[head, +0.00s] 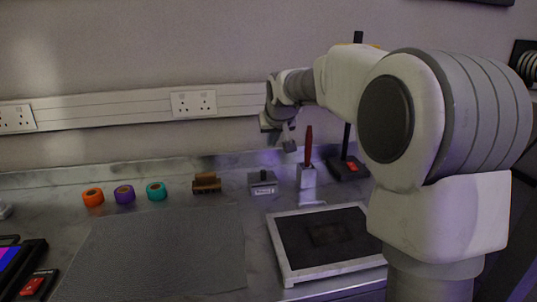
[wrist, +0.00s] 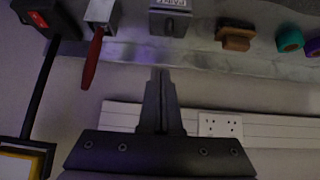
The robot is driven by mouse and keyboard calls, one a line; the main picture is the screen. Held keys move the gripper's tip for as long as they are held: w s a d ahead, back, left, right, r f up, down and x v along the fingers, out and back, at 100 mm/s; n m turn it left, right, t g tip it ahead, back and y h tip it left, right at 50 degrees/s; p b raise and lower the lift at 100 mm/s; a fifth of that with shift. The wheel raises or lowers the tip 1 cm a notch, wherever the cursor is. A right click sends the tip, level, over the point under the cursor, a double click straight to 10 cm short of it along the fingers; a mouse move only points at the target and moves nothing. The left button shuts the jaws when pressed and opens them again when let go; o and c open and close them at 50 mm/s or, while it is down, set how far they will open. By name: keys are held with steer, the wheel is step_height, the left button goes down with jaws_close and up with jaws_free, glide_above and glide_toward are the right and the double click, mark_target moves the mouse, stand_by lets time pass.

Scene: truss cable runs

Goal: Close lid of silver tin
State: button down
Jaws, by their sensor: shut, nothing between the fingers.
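A small silver-grey tin (head: 262,184) with a white label on its front stands at the back of the worktop. It also shows at the top edge of the wrist view (wrist: 171,20), partly cut off. A small dark piece sticks up on its top in the head view; I cannot tell how far its lid is open. My gripper (head: 289,147) is in the air above the worktop, up and to the right of the tin in the head view. In the wrist view its fingers (wrist: 160,72) are together and empty, apart from the tin.
A holder (head: 307,183) with a red-handled tool (head: 308,145) stands just right of the tin. A brown brush-like block (head: 207,183) and orange, purple and teal tape rolls (head: 124,195) lie left. A framed dark tray (head: 325,241) and a grey mat (head: 160,250) lie in front.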

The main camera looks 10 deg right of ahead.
steer(key=b, duration=0.2)
glide_above(265, 182)
step_height(265, 182, down, 8)
steer(key=shift+w+a+r, duration=0.1)
steer(key=shift+w+r, duration=0.05)
steer(key=shift+r, duration=0.05)
step_height(265, 182, down, 2)
steer(key=shift+f+b, duration=0.1)
steer(key=shift+b, duration=0.25)
steer(key=shift+f, duration=0.45)
